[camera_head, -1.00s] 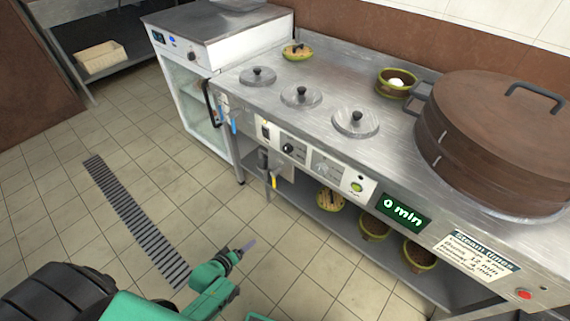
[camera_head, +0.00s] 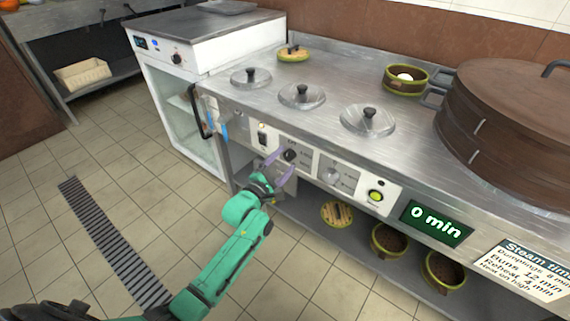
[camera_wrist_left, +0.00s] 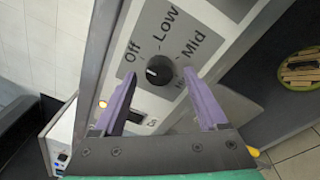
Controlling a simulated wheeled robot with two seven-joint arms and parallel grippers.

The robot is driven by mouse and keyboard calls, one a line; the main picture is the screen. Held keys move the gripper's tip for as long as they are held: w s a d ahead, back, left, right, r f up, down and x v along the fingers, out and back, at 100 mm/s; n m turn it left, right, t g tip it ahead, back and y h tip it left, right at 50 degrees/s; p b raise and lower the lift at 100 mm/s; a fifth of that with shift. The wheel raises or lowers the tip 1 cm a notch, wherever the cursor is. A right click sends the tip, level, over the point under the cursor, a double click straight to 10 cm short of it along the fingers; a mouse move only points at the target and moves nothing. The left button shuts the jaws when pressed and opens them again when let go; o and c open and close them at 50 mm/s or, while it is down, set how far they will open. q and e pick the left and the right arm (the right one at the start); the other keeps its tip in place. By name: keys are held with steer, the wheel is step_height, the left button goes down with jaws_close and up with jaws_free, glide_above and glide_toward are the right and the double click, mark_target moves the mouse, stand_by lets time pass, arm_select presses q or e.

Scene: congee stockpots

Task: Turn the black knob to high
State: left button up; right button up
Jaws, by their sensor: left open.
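The black knob (camera_head: 290,155) sits on a labelled panel on the front of the steel counter. It shows close up in the left wrist view (camera_wrist_left: 159,70), with Off, Low and Mid printed around it. A further label at its lower right is mostly covered by a finger. A pale mark on the knob faces roughly the Off side; its exact angle is hard to tell. My left gripper (camera_head: 280,162) is open at the panel, its purple fingers on either side of the knob. In the left wrist view (camera_wrist_left: 159,82) gaps show between fingers and knob. My right gripper is out of view.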

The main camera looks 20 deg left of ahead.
arm_select(q)
steer(key=shift+w+d, duration=0.15)
steer(key=shift+w, duration=0.3)
steer(key=shift+c, duration=0.2)
jaws_close()
